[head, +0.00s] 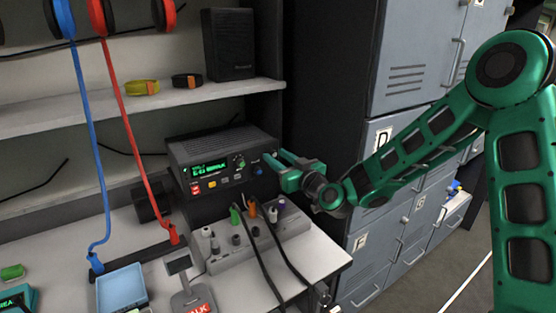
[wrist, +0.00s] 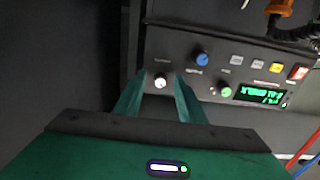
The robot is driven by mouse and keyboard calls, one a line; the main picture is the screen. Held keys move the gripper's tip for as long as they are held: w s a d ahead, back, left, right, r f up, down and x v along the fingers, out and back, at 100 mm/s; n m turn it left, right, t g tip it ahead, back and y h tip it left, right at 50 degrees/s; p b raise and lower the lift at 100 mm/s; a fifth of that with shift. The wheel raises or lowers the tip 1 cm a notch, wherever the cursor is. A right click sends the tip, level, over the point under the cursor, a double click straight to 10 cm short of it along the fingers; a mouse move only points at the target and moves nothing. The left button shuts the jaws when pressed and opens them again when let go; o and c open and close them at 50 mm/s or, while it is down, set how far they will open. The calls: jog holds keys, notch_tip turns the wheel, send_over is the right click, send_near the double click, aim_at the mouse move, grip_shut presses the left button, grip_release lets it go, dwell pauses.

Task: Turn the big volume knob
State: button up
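The radio (head: 218,152) is a dark box with a green display, standing at the back of the desk. Its front carries a green knob (head: 240,162) and a blue knob (head: 257,170). In the wrist view the picture is turned over: a white knob (wrist: 161,81), the blue knob (wrist: 202,58) and the green knob (wrist: 226,92) show. The labels are too small to read, so I cannot tell which is volume. My gripper (head: 284,160) is at the radio's right end, hiding the white knob from the head view. Its fingers (wrist: 158,86) are apart, with the white knob showing between their tips; contact is unclear.
A grey panel with several coloured plugs and black cables (head: 245,243) sits below the radio. Blue (head: 92,150) and red (head: 132,130) headset cords hang at left. A speaker (head: 229,44) stands on the shelf (head: 130,106). Grey lockers (head: 415,50) stand at right.

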jog(key=shift+c, duration=0.2)
grip_shut()
jog(key=shift+m, duration=0.4)
jog(key=m, duration=0.8)
jog(key=shift+f+m, duration=0.1)
jog(key=shift+m, duration=0.2)
jog(key=shift+d, duration=0.1)
